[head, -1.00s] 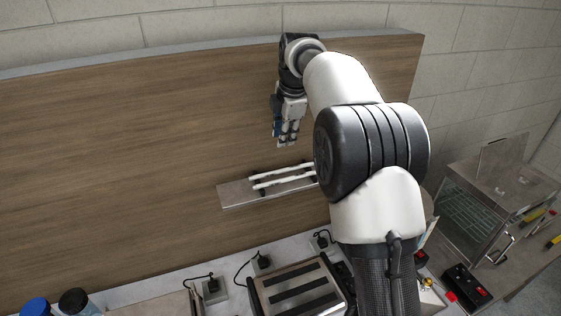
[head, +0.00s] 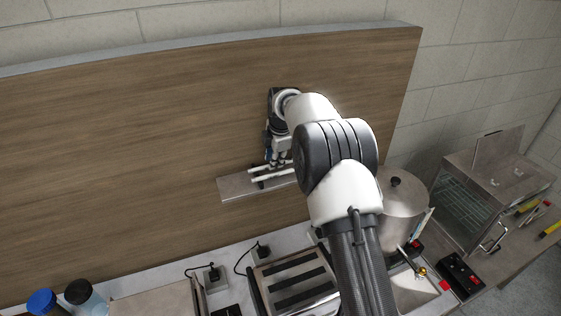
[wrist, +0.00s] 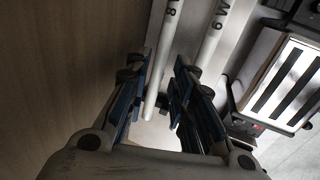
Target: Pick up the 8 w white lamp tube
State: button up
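Two white lamp tubes lie side by side on a narrow shelf on the wooden panel. The tube marked "8" (wrist: 160,60), with the rest of its mark cut off, is nearer the panel; in the head view it is the rear tube (head: 257,170), partly hidden by my gripper. The other tube (wrist: 209,48), whose mark seems to read "6 W", lies in front (head: 272,177). My gripper (wrist: 159,76) points down just above the shelf (head: 236,186). It also shows in the head view (head: 278,156). Its fingers are apart, one each side of the "8" tube; contact is not visible.
The wooden panel (head: 130,140) stands close behind my gripper. Below the shelf are a toaster (head: 296,283) and plugged sockets (head: 212,277). A metal pot (head: 402,208) stands to the right of my arm, with a glass-sided cabinet (head: 470,205) beyond.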

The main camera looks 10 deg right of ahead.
jog(key=shift+x, duration=0.95)
jog(key=shift+r, duration=0.1)
jog(key=shift+c, duration=0.3)
grip_shut()
jog(key=shift+r, duration=0.1)
